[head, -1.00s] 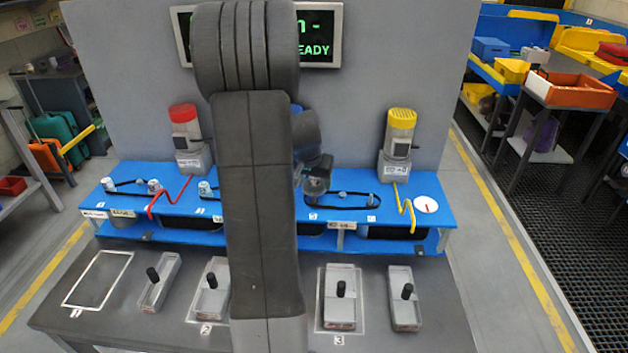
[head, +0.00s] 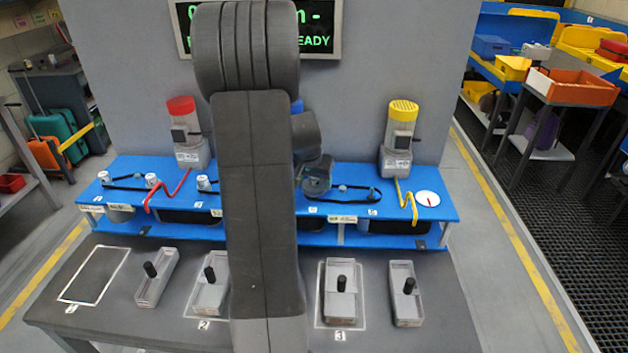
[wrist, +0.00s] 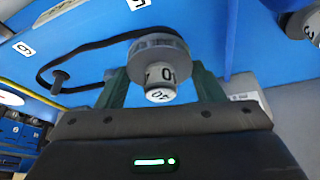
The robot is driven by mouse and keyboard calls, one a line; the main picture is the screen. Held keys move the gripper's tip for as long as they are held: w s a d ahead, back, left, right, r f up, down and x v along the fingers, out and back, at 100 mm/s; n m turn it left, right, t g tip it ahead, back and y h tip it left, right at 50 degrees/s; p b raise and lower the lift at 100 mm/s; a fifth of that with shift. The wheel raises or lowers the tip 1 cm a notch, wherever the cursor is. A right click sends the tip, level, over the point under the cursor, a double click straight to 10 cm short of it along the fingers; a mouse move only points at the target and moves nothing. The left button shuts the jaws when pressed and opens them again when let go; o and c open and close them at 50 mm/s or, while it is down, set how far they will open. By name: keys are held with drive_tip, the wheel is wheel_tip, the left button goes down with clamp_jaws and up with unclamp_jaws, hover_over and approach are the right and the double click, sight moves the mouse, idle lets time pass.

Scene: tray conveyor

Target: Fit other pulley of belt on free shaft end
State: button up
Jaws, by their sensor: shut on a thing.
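My gripper (wrist: 158,88) is shut on a grey ribbed pulley (wrist: 157,50) with a white numbered hub, one green finger on each side. A black belt (wrist: 88,48) runs from this pulley to the left, around a dark peg (wrist: 58,80) near label 6. The belt also shows in the head view (head: 376,197), right of my gripper (head: 316,180). My arm hides the middle of the blue bench there. The pulley's far side is hidden, so I cannot tell whether it sits on a shaft.
A red-capped motor (head: 186,135) and a yellow-capped motor (head: 399,138) stand on the blue bench (head: 438,212). A red cable and a yellow cable (head: 408,203) cross it. Grey handled boxes (head: 405,298) stand in front. Another belt (head: 127,184) lies at left.

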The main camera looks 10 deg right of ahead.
drive_tip(key=shift+f+b, duration=0.85)
drive_tip(key=shift+f, duration=0.2)
drive_tip(key=o, duration=1.2)
drive_tip(key=shift+r, duration=0.1)
drive_tip(key=v, duration=1.3)
drive_tip(key=shift+s+a+r, duration=0.1)
drive_tip(key=shift+s+r, duration=0.1)
drive_tip(key=shift+r, duration=0.05)
drive_tip(key=x, duration=1.3)
drive_tip(key=shift+w+f, duration=0.25)
drive_tip(key=shift+r+p, duration=0.2)
drive_tip(key=shift+p, duration=0.1)
